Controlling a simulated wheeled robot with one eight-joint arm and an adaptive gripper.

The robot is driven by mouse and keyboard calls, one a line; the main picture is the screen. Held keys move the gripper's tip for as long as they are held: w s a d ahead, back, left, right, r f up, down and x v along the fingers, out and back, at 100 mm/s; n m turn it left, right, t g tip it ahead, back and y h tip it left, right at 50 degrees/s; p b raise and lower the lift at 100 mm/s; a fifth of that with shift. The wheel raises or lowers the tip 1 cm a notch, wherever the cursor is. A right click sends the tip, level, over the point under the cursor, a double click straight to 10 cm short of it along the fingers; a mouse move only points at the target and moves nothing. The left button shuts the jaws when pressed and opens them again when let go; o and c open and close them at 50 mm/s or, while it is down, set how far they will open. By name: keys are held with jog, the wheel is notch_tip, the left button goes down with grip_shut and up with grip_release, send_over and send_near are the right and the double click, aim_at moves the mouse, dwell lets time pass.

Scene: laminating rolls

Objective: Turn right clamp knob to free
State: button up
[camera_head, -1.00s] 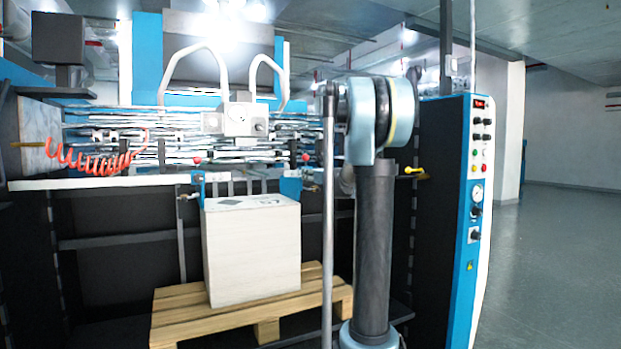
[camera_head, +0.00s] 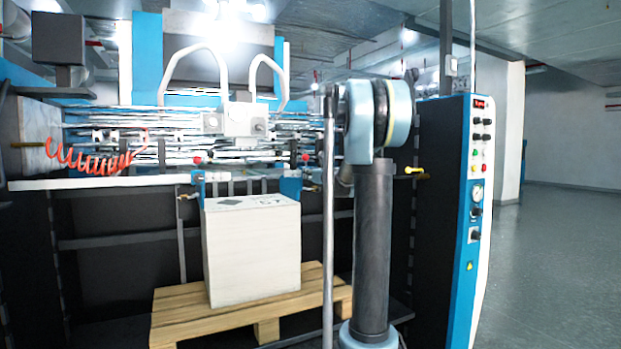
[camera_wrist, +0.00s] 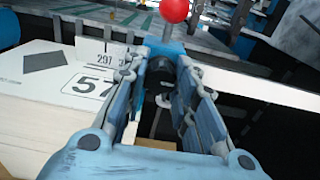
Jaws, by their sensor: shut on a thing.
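In the wrist view my gripper (camera_wrist: 161,80) reaches forward with its two blue-grey fingers on either side of a dark knob (camera_wrist: 160,66). The fingers are shut on this knob, which sits low on a blue clamp (camera_wrist: 167,48). The fingers hide the knob's sides, and its turn angle cannot be told. A red ball (camera_wrist: 174,9) stands above the clamp. In the head view the right blue clamp (camera_head: 290,187) is beside the paper stack (camera_head: 252,250). My gripper cannot be made out there, as my arm covers that area.
The paper stack's top, with a printed 57, also shows left of my fingers in the wrist view (camera_wrist: 40,95). The stack stands on a wooden pallet (camera_head: 180,320). A left blue clamp (camera_head: 197,187) and a blue control panel (camera_head: 478,210) flank it. Open floor (camera_head: 560,260) lies right.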

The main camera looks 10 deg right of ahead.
jog(key=shift+n, duration=0.3)
jog(key=shift+s+a+f+n, duration=0.1)
jog(key=shift+n, duration=4.2)
jog(key=shift+a+f+n, duration=0.1)
jog(key=shift+n, duration=4.2)
jog(key=o, duration=1.1)
jog(key=shift+c, duration=0.2)
jog(key=shift+d, duration=0.1)
jog(key=v, duration=1.1)
jog(key=shift+s, duration=0.35)
